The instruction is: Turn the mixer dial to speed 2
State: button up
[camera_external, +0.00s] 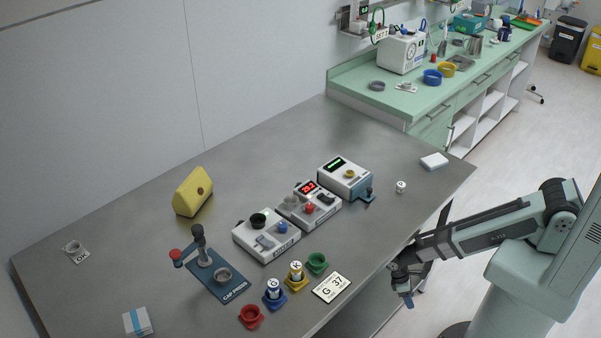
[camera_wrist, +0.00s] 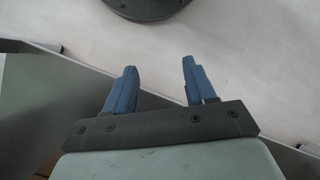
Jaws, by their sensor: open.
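Three white devices stand in a row mid-table. The left device (camera_external: 266,236) has a black knob, a small green light and a blue knob (camera_external: 283,227). The middle device (camera_external: 311,206) has a red lit display, a red knob (camera_external: 310,208) and a black part. My gripper (camera_external: 404,293) hangs off the table's front edge, apart from all devices. Its blue fingers (camera_wrist: 158,72) are open and empty.
Red (camera_external: 251,316), blue, yellow and green (camera_external: 317,262) cups stand in front, two holding vials. A blue stand (camera_external: 222,281) and yellow wedge (camera_external: 194,192) are left. A small white jar (camera_external: 401,187) and white box (camera_external: 434,161) are right. The table's right front is mostly clear.

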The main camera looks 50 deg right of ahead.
jog(key=s+a+r+n, duration=0.1)
jog(key=a+r+n, duration=0.15)
jog(key=a, duration=0.85)
jog(key=s+a+r+n+t, duration=0.1)
jog(key=s+a+r+n, duration=0.15)
jog(key=a, duration=0.85)
jog(key=s+a+r+n, duration=0.1)
jog(key=a+r+n, duration=0.15)
jog(key=a, duration=0.75)
jog(key=s+a+r+n+g+y, duration=0.1)
jog(key=s+a+r, duration=0.5)
jog(key=a+r, duration=0.5)
jog(key=s+a+r+n+g+y, duration=0.1)
jog(key=s+a+r+n+g, duration=0.1)
jog(key=s+a+r, duration=0.75)
notch_tip(320, 180, up, 30)
jog(key=m+t+y, duration=0.3)
jog(key=m+t, duration=0.6)
jog(key=t, duration=0.1)
send_over(283, 225)
jog(key=s+d, duration=0.4)
jog(key=shift+n, duration=0.25)
jog(key=x, duration=1.3)
jog(key=shift+w+d+r, duration=0.1)
jog(key=shift+w+d, duration=0.15)
jog(key=shift+w, duration=0.1)
